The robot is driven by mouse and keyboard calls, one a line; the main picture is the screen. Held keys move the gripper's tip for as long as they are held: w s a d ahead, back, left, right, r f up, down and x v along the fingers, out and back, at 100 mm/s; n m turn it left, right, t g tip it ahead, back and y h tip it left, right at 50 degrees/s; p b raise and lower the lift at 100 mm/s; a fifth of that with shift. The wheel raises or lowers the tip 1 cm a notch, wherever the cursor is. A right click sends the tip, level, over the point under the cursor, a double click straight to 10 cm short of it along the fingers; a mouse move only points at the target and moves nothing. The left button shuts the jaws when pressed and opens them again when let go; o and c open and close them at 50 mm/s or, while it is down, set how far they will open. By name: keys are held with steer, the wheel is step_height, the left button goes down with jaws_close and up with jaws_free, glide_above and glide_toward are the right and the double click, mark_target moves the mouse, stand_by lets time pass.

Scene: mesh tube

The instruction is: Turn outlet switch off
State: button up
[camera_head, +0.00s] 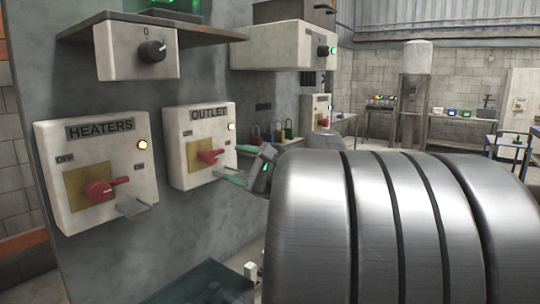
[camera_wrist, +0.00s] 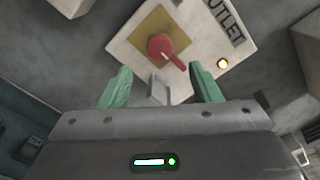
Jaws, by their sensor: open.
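The outlet box (camera_head: 180,126) is a white box on the grey panel, labelled OUTLET, with a lit lamp at its upper right. Its red rotary switch (camera_head: 209,156) sits on a yellow plate; in the wrist view the switch (camera_wrist: 166,48) shows with its handle pointing to the lower right, towards the lamp side. My gripper (camera_head: 238,164) is just in front of the box, to the right of the switch. In the wrist view its green fingers (camera_wrist: 161,88) are open and apart, with a small grey bracket between them and the switch beyond their tips. Nothing is held.
The heaters box (camera_head: 98,205) with its own red switch and lit lamp is to the left. A control box with a black knob (camera_head: 136,58) is above. Several padlocks (camera_head: 273,132) hang right of the outlet box. My arm fills the lower right.

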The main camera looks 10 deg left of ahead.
mark_target(213, 158)
steer(key=p+x, duration=0.1)
steer(key=x, duration=0.9)
steer(key=c, duration=1)
